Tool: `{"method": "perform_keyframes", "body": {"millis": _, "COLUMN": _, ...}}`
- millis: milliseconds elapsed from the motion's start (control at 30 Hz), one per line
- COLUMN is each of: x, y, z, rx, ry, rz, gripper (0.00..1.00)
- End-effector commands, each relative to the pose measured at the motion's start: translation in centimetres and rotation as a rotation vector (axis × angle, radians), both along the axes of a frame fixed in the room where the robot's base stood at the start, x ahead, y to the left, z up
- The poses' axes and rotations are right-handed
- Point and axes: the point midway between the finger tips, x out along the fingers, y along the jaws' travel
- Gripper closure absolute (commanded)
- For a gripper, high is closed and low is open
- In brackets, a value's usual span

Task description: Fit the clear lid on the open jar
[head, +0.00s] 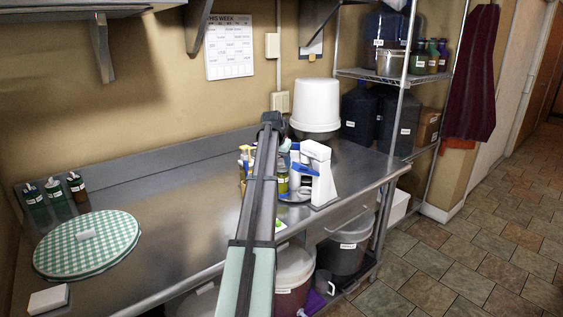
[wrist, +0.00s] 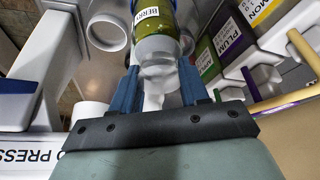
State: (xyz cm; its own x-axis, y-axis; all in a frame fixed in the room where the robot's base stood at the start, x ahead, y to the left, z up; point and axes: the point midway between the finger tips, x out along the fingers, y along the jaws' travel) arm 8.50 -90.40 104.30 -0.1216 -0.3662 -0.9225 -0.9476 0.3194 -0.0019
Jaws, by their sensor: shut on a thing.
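My gripper (wrist: 162,84) shows in the wrist view with its two blue fingers closed on a pale, translucent piece, which looks like the clear lid (wrist: 156,72). Just beyond it is a jar with a BERRY label (wrist: 149,18) and green contents. The lid's wide end overlaps the near end of this jar in the picture; I cannot tell whether they touch. In the head view a small greenish jar (head: 282,182) stands beside the white press, partly behind my arm. My fingers and the lid are not clear there.
A white press (head: 318,175) stands close on the right; its PRESS lettering (wrist: 35,157) shows in the wrist view. Containers labelled PLUM (wrist: 228,42) and LEMON crowd the other side. A white bucket (head: 315,103) stands behind.

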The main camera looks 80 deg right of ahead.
Motion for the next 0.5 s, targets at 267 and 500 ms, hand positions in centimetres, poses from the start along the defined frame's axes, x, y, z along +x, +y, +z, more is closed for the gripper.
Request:
{"method": "perform_keyframes", "body": {"millis": 267, "x": 0.0, "y": 0.0, "z": -0.03, "rx": 0.0, "ry": 0.0, "rz": 0.0, "gripper": 0.85}}
{"method": "perform_keyframes", "body": {"millis": 500, "x": 0.0, "y": 0.0, "z": -0.03, "rx": 0.0, "ry": 0.0, "rz": 0.0, "gripper": 0.38}}
